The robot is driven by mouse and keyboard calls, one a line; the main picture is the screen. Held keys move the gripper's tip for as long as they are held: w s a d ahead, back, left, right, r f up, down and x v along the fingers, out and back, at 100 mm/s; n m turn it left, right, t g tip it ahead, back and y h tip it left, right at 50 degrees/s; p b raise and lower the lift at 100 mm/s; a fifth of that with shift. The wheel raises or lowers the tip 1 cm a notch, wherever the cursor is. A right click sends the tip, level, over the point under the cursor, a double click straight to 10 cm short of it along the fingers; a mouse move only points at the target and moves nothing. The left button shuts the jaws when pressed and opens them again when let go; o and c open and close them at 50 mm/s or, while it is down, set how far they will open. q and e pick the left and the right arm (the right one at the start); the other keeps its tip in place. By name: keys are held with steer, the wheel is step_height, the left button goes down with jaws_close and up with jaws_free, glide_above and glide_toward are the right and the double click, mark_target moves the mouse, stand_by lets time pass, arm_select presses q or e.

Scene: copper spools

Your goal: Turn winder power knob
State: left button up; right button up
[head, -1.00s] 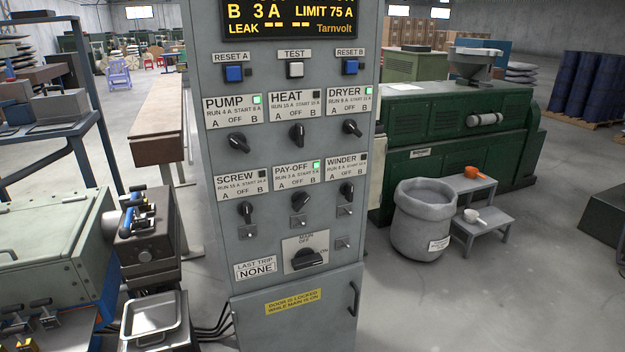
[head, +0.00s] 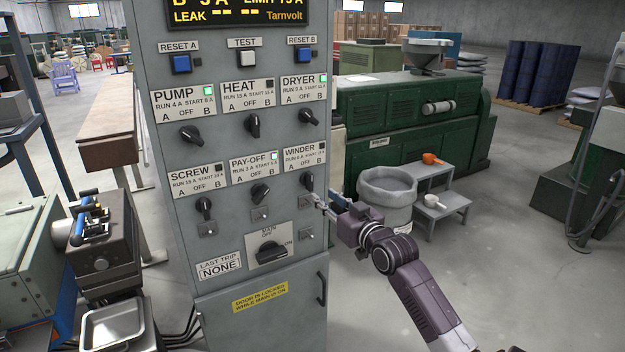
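The winder knob (head: 307,182) is a black rotary knob on the grey control panel (head: 222,150), under the WINDER label (head: 305,157). Its pointer stands about upright, near OFF, and its indicator square is dark. My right gripper (head: 318,199) is just below and right of the knob, with its fingertips close to the panel. I cannot tell whether it touches the knob or how far its fingers are apart. My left gripper is not in view.
Pump (head: 191,135), heat (head: 253,125), dryer (head: 309,118), screw (head: 204,206) and pay-off (head: 261,193) knobs surround it. Pump, dryer and pay-off lights are green. The main switch (head: 270,251) is below. A grey bin (head: 385,190) stands behind my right arm.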

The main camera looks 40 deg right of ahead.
mark_target(312, 177)
steer(key=shift+t, duration=0.3)
steer(key=shift+w+d+r+p, duration=0.3)
steer(key=shift+w+r, duration=0.2)
steer(key=shift+w, duration=0.7)
steer(key=shift+w+d+r+p, duration=0.3)
steer(key=shift+w+r, duration=0.25)
steer(key=shift+w, duration=0.7)
steer(key=shift+w+d+r+p, duration=0.2)
steer(key=shift+w+r+p, duration=0.25)
steer(key=shift+w, duration=0.75)
jaws_close()
